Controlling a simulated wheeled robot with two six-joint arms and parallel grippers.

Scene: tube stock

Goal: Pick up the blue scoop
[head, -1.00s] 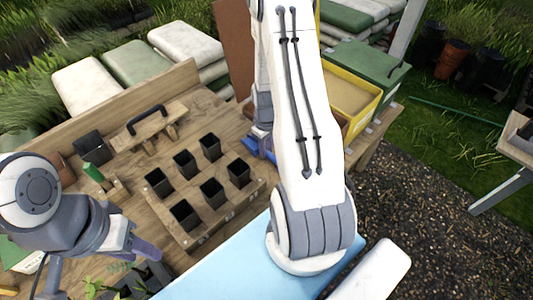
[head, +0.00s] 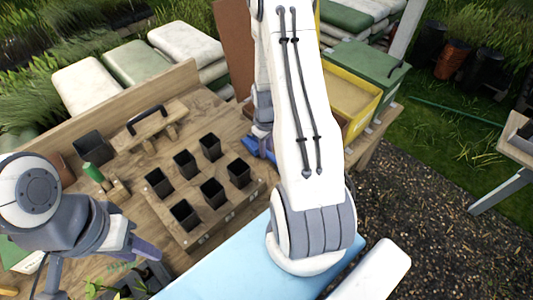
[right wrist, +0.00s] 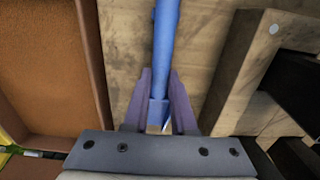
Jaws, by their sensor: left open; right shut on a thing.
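The blue scoop (right wrist: 166,40) shows in the right wrist view as a blue shaft running up from between the fingers over the wooden bench. In the head view a bit of blue (head: 252,146) shows beside my right arm; the rest is hidden behind the arm. My right gripper (right wrist: 158,100) is shut on the scoop's shaft, with one purple finger on each side. In the head view my right gripper is hidden behind its own arm. My left gripper (head: 100,265) is open and empty at the lower left, above the seedlings near the bench's front.
A wooden tray with several black pots (head: 185,215) stands mid-bench. A brown terracotta-coloured container (right wrist: 50,70) is left of the scoop, and a wooden tray edge (right wrist: 240,75) is close on its right. A yellow bin (head: 350,95) stands at the back right.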

